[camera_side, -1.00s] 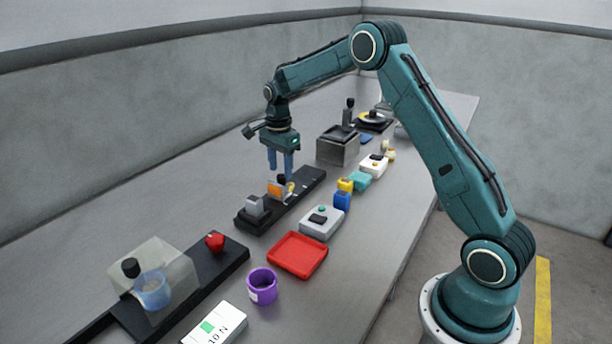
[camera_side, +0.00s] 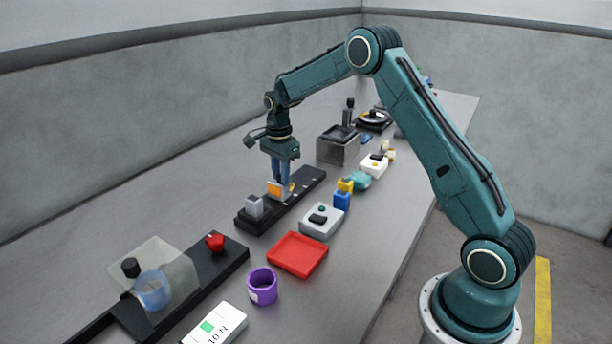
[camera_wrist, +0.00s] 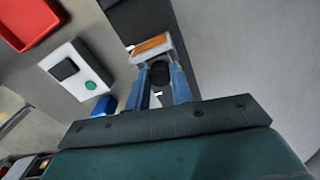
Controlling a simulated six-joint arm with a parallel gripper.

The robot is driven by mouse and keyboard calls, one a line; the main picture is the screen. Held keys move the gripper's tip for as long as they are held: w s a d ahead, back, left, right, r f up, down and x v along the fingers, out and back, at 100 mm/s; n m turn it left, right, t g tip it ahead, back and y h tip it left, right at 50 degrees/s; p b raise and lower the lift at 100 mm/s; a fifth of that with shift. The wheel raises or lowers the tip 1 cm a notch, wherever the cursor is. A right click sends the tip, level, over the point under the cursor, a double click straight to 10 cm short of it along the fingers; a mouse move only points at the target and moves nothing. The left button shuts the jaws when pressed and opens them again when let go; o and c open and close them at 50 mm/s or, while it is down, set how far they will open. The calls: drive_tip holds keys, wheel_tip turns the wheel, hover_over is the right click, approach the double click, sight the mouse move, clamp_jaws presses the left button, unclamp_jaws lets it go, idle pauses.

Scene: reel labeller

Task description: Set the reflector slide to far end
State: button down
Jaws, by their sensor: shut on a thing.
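The reflector slide (camera_side: 275,188) is a small carriage with an orange reflector face, standing on a black rail (camera_side: 309,180). A grey block (camera_side: 254,206) sits near the rail's near end. My gripper (camera_side: 281,177) points down over the slide with its blue fingers closed around the slide's black knob. In the wrist view, the fingers of my gripper (camera_wrist: 160,82) stand on either side of the round black knob (camera_wrist: 160,73), and the orange face of the reflector slide (camera_wrist: 151,45) shows just beyond them. The fingers hide part of the slide in the side view.
A grey box with buttons (camera_side: 321,220), a red tray (camera_side: 297,255) and a purple cup (camera_side: 262,286) stand right of and nearer than the rail. A blue-and-yellow block stack (camera_side: 342,199) stands right. A clear-covered station (camera_side: 163,280) is at front left. Bench left of the rail is bare.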

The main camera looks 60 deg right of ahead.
drive_tip(key=shift+d, duration=0.1)
drive_tip(key=d, duration=1.5)
drive_tip(key=shift+d, duration=0.2)
drive_tip(key=c, duration=1.5)
unclamp_jaws()
drive_tip(key=shift+d, duration=0.1)
drive_tip(key=o, duration=0.3)
wheel_tip(320, 180, up, 14)
drive_tip(key=shift+a, duration=0.2)
